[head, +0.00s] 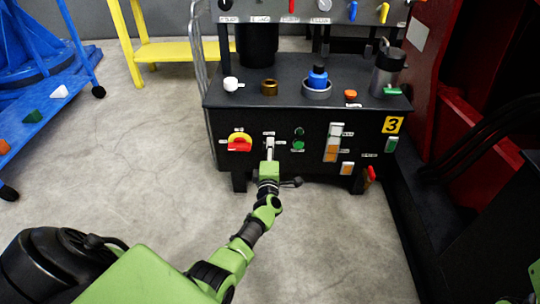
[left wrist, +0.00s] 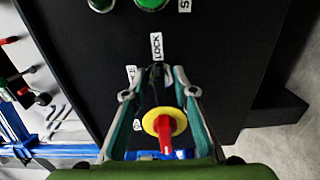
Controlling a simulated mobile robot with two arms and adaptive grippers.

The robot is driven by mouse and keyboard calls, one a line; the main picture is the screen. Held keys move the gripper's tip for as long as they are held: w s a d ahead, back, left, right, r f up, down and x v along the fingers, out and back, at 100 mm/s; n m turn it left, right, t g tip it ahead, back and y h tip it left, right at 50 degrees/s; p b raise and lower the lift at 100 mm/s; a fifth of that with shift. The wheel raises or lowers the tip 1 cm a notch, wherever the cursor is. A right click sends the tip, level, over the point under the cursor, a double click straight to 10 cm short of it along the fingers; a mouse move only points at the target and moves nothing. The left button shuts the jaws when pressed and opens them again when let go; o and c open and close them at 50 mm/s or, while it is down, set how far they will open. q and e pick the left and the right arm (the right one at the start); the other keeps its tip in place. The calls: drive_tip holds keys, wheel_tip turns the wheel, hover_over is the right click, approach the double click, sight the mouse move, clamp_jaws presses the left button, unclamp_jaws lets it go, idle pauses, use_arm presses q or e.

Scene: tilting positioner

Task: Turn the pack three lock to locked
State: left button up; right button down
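The black pack (head: 235,125) with a yellow "3" sign (head: 393,125) stands ahead. My left gripper (head: 269,150) reaches its front panel, just below a small label, and hides the lock in the head view. In the left wrist view a label reads LOCK (left wrist: 157,46). Just below it a small dark part, seemingly the lock (left wrist: 156,74), lies between the fingertips of my left gripper (left wrist: 160,77). The fingers stand apart around it; contact cannot be made out. The lock's setting is not clear. My right gripper is not in view.
A red-and-yellow switch (head: 239,142) sits left of my gripper. Green buttons (head: 298,144) and an orange-white indicator (head: 333,142) are to the right. A blue cart (head: 38,108) and yellow stand (head: 170,50) are left. The floor in front is clear.

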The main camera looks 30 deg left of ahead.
use_arm(q)
drive_tip(key=v, duration=1.2)
drive_tip(key=shift+w, duration=0.1)
